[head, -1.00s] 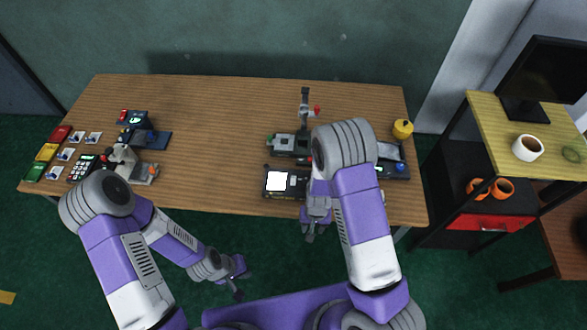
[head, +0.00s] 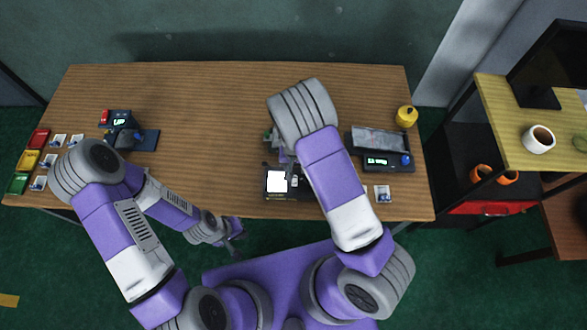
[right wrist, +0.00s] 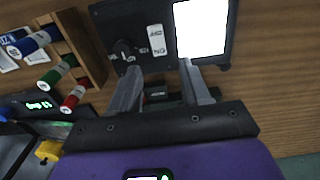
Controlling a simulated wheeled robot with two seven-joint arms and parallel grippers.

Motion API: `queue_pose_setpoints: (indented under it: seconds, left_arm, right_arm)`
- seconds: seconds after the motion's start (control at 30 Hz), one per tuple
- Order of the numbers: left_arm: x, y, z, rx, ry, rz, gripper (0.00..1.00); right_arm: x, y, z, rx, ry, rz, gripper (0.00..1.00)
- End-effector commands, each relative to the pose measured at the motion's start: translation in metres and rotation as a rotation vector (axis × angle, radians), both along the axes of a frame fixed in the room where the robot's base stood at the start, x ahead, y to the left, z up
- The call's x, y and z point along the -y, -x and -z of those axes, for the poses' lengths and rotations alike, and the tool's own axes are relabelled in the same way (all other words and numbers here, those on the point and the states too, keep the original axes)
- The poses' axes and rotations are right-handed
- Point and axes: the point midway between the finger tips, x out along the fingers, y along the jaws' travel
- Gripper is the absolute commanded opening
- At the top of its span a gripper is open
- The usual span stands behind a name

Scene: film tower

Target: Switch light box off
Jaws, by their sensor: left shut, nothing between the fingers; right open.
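The light box (head: 268,194) is a dark box near the table's front edge, with its white panel (head: 277,181) glowing. In the right wrist view the lit panel (right wrist: 201,28) is at the top. My left gripper (head: 237,238) is shut and empty, off the table's front edge.
A device with a blue knob (head: 406,159) and a yellow container (head: 406,116) stand right of my right arm. A photo card (head: 382,193) lies near the front edge. Coloured trays (head: 27,160) are at far left. The table's middle (head: 210,120) is clear.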

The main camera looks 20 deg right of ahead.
Motion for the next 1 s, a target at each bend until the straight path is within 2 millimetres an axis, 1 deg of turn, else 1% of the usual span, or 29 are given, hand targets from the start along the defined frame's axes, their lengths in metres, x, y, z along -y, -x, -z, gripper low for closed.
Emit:
queue_pose_setpoints:
  seconds: [0.03, 0.1, 0.2, 0.3, 0.43, 0.67, 0.9, 0.97, 1.0]
  left_arm:
    - [0.0, 0.0, 0.002, -0.001, 0.0, 0.0, 0.0]
    - [0.0, 0.0, 0.003, -0.001, 0.0, 0.0, 0.0]
    - [0.0, 0.0, 0.004, 0.0, 0.0, 0.0, 0.0]
    - [0.0, 0.0, 0.005, 0.0, 0.0, 0.0, 0.0]
    - [0.0, 0.0, 0.005, 0.0, 0.0, 0.0, 0.0]
    - [0.0, 0.0, 0.005, 0.0, 0.0, 0.0, 0.0]
    - [0.0, 0.0, 0.005, 0.0, 0.0, 0.0, 0.0]
    - [0.0, 0.0, 0.005, 0.0, 0.0, 0.0, 0.0]
    - [0.0, 0.0, 0.005, 0.0, 0.0, 0.0, 0.0]
  right_arm:
    - [0.0, 0.001, 0.011, -0.004, 0.0, 0.001, 0.47]
    - [0.001, 0.0, 0.022, -0.002, 0.0, 0.001, 0.47]
    - [0.0, 0.0, 0.036, -0.002, -0.001, 0.0, 0.47]
    - [0.0, 0.0, 0.045, -0.001, 0.0, 0.0, 0.47]
    - [0.0, 0.0, 0.05, 0.0, -0.001, 0.0, 0.47]
    - [0.0, 0.0, 0.05, 0.001, -0.001, 0.0, 0.47]
    - [0.0, 0.0, 0.05, 0.001, -0.001, 0.0, 0.1]
    - [0.0, 0.0, 0.05, 0.001, -0.001, 0.0, 0.01]
    - [0.0, 0.0, 0.05, 0.001, -0.001, 0.0, 0.0]
